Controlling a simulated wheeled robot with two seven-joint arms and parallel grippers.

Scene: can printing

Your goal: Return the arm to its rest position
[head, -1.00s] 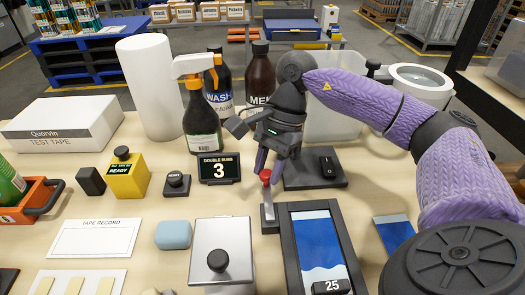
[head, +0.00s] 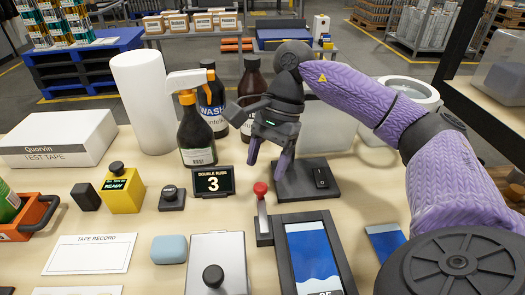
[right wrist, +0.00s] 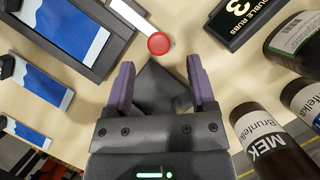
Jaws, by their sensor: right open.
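My right arm, in a purple cover, comes in from the right in the head view. Its gripper (head: 269,155) hangs above the table, fingers pointing down, just behind the red-knobbed lever (head: 262,214). The jaws are open with nothing between them. In the right wrist view the two purple fingers (right wrist: 160,85) stand apart, and the lever's red knob (right wrist: 158,43) lies beyond their tips, not touching. My left gripper does not show in either view.
Close by stand a spray bottle (head: 196,135), a WASH bottle (head: 212,100), a MEK bottle (right wrist: 268,140) and the DOUBLE RUBS counter (head: 213,181). A blue-and-white panel in a dark frame (head: 285,225) lies in front. A white roll (head: 145,105) and test tape box (head: 60,138) are left.

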